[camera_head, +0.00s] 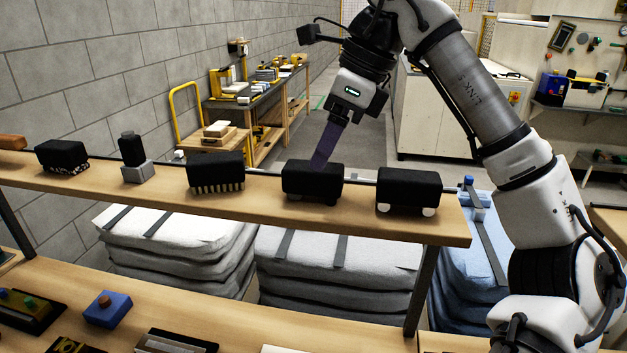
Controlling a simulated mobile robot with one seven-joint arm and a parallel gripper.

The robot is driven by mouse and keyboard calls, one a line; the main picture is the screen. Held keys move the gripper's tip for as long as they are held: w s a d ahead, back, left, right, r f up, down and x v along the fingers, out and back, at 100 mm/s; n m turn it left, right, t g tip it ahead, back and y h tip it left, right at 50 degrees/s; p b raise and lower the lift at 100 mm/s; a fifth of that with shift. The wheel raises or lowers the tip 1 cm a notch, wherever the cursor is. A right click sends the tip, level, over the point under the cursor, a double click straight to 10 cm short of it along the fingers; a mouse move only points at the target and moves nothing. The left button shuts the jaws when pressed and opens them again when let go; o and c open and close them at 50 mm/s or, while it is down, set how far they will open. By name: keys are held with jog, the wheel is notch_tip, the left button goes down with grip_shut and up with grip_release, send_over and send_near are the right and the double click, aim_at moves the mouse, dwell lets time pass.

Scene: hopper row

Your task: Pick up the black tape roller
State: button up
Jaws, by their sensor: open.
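Several black-topped blocks stand in a row on the upper wooden shelf. The black block under my gripper (320,163) has a dark underside (312,187); I cannot tell for sure whether it is the tape roller. Just right of it is a black block with white wheels (408,188). My gripper points down from the wrist, with its purple fingers seen nearly edge-on and open. The fingertips overlap the top rear of the block; contact cannot be told.
To the left are a black block with bristles (215,172), a black piece on a grey base (136,160) and a black block with a wavy underside (62,156). A dark rail runs behind them. A lower shelf holds a blue box (107,309).

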jog(key=shift+p+x, duration=1.15)
jog(key=shift+x, duration=1.65)
jog(key=shift+s+r, duration=0.1)
jog(key=c, duration=1.2)
jog(key=shift+o, duration=0.2)
jog(key=shift+r, duration=0.1)
notch_tip(320, 180, up, 10)
jog(key=shift+f+b, duration=0.1)
jog(key=shift+b, duration=0.85)
jog(key=o, duration=0.5)
jog(key=c, duration=0.5)
jog(key=shift+s+f, duration=0.1)
